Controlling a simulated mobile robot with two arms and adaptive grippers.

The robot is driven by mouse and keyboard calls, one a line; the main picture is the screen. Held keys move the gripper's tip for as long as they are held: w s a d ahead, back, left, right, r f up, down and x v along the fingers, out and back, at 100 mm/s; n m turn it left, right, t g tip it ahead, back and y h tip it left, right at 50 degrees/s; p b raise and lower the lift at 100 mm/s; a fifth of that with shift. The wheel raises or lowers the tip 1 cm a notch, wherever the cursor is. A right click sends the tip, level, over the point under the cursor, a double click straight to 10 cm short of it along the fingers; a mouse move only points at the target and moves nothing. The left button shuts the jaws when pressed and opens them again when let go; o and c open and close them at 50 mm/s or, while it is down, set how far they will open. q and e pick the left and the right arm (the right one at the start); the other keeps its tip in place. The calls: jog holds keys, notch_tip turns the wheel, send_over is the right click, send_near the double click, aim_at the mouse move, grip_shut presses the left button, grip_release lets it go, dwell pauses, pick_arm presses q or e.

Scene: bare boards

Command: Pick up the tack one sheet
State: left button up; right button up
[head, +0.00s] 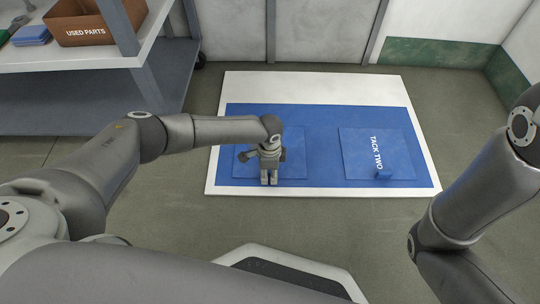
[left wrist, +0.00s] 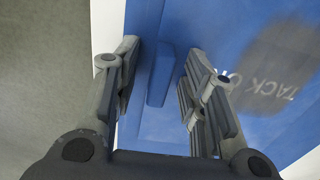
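The tack one sheet (head: 294,142) is a blue square at the left of the blue board in the head view, partly covered by my left arm and gripper. In the left wrist view its lettering (left wrist: 285,85) reads "TACK ON" in shadow, the rest cut off. A raised blue tab (left wrist: 161,76) stands on it. My left gripper (head: 268,172) points down over the sheet. In the left wrist view the gripper (left wrist: 162,62) is open, one finger on each side of the tab, with gaps showing. My right arm shows at the right; its gripper is out of view.
The tack two sheet (head: 370,156), with its own blue tab (head: 384,174), lies to the right. Both sheets are on a blue board with a white border (head: 315,85). A shelf at upper left holds a "USED PARTS" box (head: 90,25). Floor around the board is clear.

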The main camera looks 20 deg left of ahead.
pick_arm(q)
grip_shut()
jog(key=shift+r, duration=0.1)
dwell(0.3)
